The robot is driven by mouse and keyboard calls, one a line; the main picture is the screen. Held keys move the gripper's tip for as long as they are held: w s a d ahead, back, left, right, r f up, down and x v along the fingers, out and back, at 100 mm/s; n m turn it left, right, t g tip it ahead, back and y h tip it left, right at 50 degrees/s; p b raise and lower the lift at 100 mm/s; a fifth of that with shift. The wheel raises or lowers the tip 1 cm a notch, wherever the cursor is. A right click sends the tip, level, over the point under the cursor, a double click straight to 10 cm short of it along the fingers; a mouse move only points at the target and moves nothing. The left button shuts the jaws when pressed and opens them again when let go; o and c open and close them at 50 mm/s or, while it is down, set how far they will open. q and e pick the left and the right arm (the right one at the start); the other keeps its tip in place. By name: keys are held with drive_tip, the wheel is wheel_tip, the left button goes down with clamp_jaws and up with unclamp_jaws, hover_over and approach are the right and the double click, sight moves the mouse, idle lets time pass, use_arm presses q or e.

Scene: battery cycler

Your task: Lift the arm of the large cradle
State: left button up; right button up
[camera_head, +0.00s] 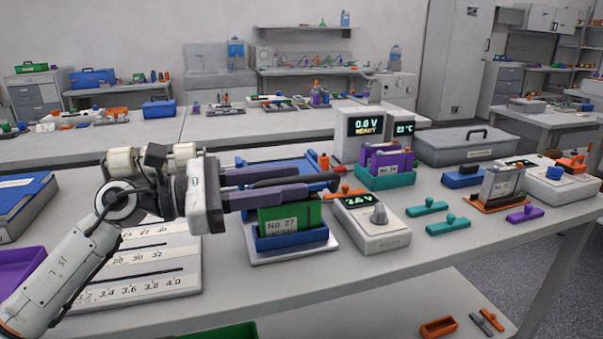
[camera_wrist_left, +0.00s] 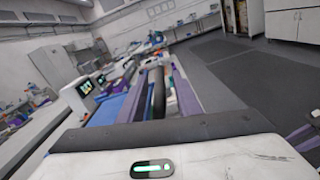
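The large cradle seems to be the blue holder (camera_head: 290,241) on a pale base, with a green pack (camera_head: 283,217) marked No. 27 standing in it. A dark bar with a red tip (camera_head: 335,182), apparently its arm, runs above the pack, roughly level. My left gripper (camera_head: 305,186) reaches in from the left over the cradle, its two purple fingers on either side of the bar. In the left wrist view the bar (camera_wrist_left: 158,92) lies between the spread fingers, with a gap on at least the right side. The bar's hinge is hidden.
Behind are a teal rack (camera_head: 385,177) with purple packs and a display unit (camera_head: 362,136). A ruled white board (camera_head: 140,265) lies left, under my arm. The front table strip is clear.

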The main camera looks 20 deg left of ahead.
sight(301, 180)
use_arm(q)
drive_tip(key=shift+x, duration=1.6)
drive_tip(key=shift+c, duration=0.4)
clamp_jaws()
